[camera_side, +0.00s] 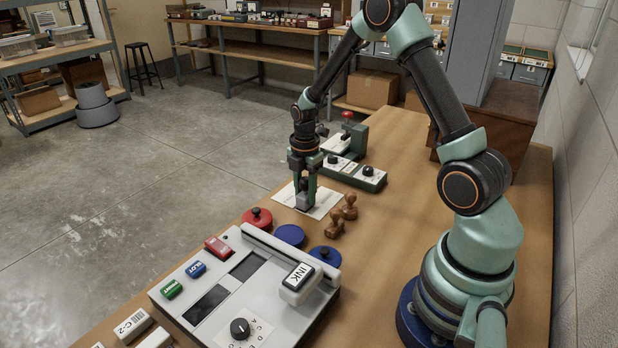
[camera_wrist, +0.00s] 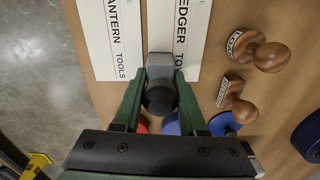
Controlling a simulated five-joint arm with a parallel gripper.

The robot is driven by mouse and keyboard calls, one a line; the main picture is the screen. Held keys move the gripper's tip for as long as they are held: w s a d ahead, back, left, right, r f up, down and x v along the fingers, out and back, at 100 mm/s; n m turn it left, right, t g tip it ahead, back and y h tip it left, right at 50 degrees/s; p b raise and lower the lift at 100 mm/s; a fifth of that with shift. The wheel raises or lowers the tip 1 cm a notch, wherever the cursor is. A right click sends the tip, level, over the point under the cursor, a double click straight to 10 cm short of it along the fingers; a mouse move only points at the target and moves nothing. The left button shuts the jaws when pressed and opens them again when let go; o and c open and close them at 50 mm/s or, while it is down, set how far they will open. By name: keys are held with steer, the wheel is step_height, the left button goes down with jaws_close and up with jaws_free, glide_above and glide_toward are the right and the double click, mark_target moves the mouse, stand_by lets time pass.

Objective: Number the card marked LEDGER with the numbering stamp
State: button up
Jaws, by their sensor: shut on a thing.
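My gripper (camera_side: 305,190) is shut on the numbering stamp (camera_side: 304,203), a grey block with a black knob. The gripper (camera_wrist: 160,92) also shows in the wrist view, its green fingers either side of the knob. The stamp's grey body (camera_wrist: 162,66) overlaps the lower left part of the card marked LEDGER (camera_wrist: 197,40). In the side view the stamp is at the white cards (camera_side: 324,204), low to the table. I cannot tell whether its foot touches the card.
Two wooden stamps (camera_side: 341,211) stand right of the cards. A red pad (camera_side: 257,218) and blue round pads (camera_side: 290,235) lie nearer. A grey machine with an INK key (camera_side: 299,277) fills the front. Green-and-white devices (camera_side: 355,173) stand behind. Bare table lies right.

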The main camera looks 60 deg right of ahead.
mark_target(305, 178)
steer(key=shift+r, duration=0.15)
steer(key=shift+r, duration=3.4)
